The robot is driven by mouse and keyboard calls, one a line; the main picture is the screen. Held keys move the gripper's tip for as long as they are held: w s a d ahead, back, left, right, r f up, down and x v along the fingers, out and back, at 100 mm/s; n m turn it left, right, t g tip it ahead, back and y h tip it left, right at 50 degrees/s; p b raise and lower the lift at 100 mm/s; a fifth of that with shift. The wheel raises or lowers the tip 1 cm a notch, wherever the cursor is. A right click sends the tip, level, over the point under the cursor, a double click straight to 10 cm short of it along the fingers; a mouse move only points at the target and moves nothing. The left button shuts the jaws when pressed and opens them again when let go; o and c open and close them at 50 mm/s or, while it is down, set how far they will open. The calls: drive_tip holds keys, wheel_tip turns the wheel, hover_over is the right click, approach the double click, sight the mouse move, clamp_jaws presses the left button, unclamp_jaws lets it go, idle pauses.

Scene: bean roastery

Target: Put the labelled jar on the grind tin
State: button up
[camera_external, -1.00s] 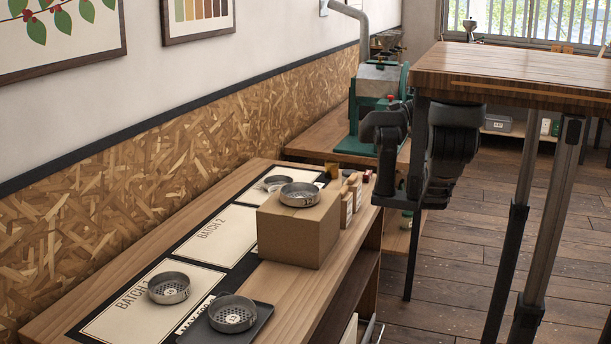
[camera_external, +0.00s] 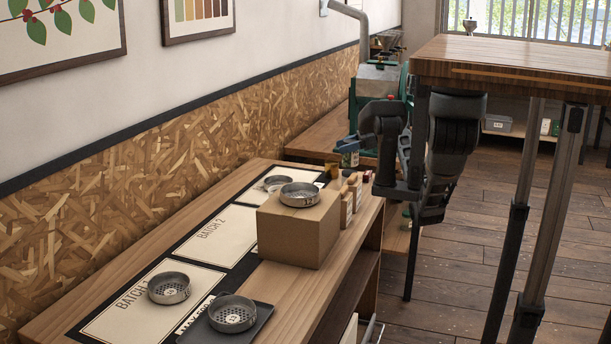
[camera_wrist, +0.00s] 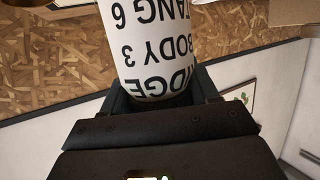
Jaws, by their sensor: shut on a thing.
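My gripper (camera_wrist: 163,106) is shut on the labelled jar (camera_wrist: 152,48), a pale cylinder with bold black print that reads upside down in the wrist view. In the external view, the jar (camera_external: 349,158) is small and partly hidden at my gripper, above the far end of the bench. Several round metal tins with perforated, numbered bottoms are in view. One tin (camera_external: 299,194) is on a cardboard box, one (camera_external: 169,288) on the near mat card, one (camera_external: 233,314) on a dark tray, and one (camera_external: 276,182) partly behind the box. I cannot tell which is the grind tin.
The cardboard box (camera_external: 297,232) stands tall on the bench (camera_external: 318,300). Small pale packets (camera_external: 347,207) stand beside it, with small coloured items behind. A green machine (camera_external: 380,85) stands beyond. A raised wooden table (camera_external: 520,65) is at the right.

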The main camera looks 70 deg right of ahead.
drive_tip(key=shift+f, duration=1)
drive_tip(key=shift+f, duration=0.1)
drive_tip(key=o, duration=1.2)
drive_tip(key=b+v, duration=0.2)
drive_tip(key=v, duration=1)
